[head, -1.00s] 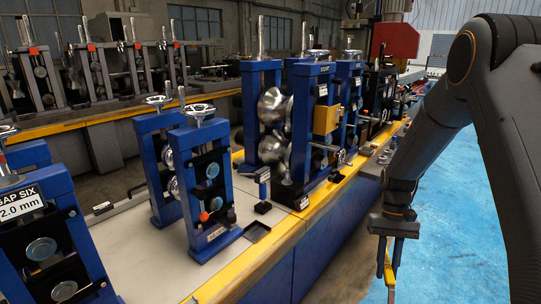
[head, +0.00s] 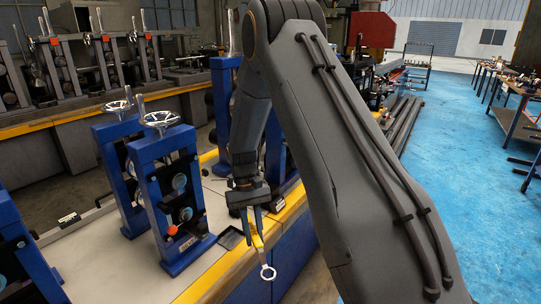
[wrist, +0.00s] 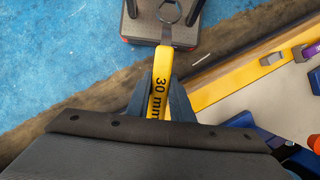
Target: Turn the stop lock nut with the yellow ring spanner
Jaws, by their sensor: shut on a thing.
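The yellow ring spanner (head: 257,241) is held in my gripper (head: 254,218), pointing down, with its bare metal ring end lowest. In the head view it hangs in front of the yellow bench edge. In the wrist view the yellow handle (wrist: 161,82), marked 30 mm, lies between the two fingers of my gripper (wrist: 160,90), and the ring (wrist: 170,10) is at the top edge. The ring looks empty. I cannot pick out the stop lock nut in either view; my arm hides part of the mill.
A blue roll stand (head: 168,215) with handwheels is on the bench left of my gripper. A small black tray (head: 231,238) lies near the yellow bench edge (head: 208,285). Another blue stand is partly behind my arm. Blue floor (head: 450,150) is open at right.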

